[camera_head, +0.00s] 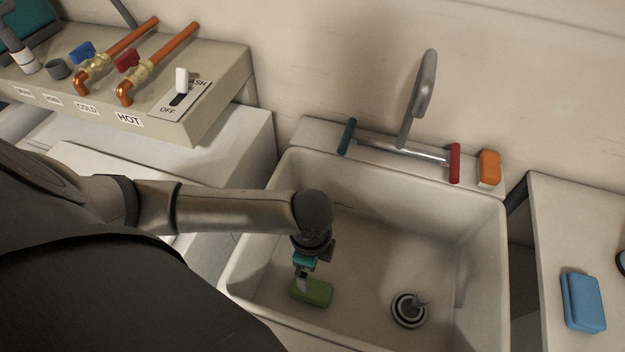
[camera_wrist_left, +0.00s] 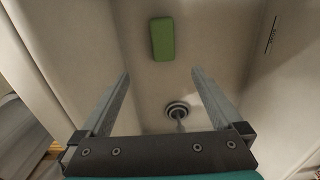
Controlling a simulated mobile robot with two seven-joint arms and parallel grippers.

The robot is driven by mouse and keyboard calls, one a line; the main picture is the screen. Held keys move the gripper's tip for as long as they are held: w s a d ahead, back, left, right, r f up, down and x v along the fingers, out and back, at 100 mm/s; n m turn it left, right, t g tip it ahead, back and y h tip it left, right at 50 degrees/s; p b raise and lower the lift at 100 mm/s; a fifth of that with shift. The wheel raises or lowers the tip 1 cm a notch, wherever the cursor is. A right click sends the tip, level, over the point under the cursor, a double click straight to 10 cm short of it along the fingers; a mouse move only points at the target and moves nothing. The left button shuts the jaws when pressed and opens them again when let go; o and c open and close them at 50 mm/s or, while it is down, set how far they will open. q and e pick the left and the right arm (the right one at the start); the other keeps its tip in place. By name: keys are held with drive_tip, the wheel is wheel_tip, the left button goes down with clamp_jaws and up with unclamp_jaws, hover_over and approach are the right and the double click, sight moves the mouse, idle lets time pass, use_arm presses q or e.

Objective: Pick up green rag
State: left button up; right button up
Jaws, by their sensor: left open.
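The green rag (camera_head: 314,292) is a small folded block lying on the floor of the white sink (camera_head: 375,245), left of the drain. It also shows in the left wrist view (camera_wrist_left: 162,39), beyond my fingertips and apart from them. My left gripper (camera_head: 303,283) reaches down into the sink from the left, above the rag and partly in front of it. In the left wrist view my left gripper (camera_wrist_left: 160,75) is open, with nothing between its fingers. My right gripper is in neither view.
The drain (camera_head: 408,310) has a plug-like part standing in it. A faucet (camera_head: 420,95) with a blue and a red handle rises behind the sink. An orange sponge (camera_head: 489,168) sits on the back right rim. A blue folded item (camera_head: 583,301) lies on the right counter.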

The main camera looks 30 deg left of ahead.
use_arm(q)
drive_tip(key=b, duration=0.4)
hover_over(311, 288)
wheel_tip(311, 288, down, 5)
drive_tip(key=f+b, duration=0.1)
drive_tip(key=f, duration=0.3)
drive_tip(key=f+b, duration=0.2)
drive_tip(key=f, duration=0.3)
drive_tip(key=shift+d+f+b, duration=0.2)
drive_tip(key=shift+f+b, duration=0.1)
drive_tip(key=shift+a+f+b, duration=0.2)
drive_tip(key=shift+f+b, duration=1.2)
drive_tip(key=shift+f, duration=1.6)
drive_tip(key=c, duration=1.3)
drive_tip(key=shift+r, duration=0.15)
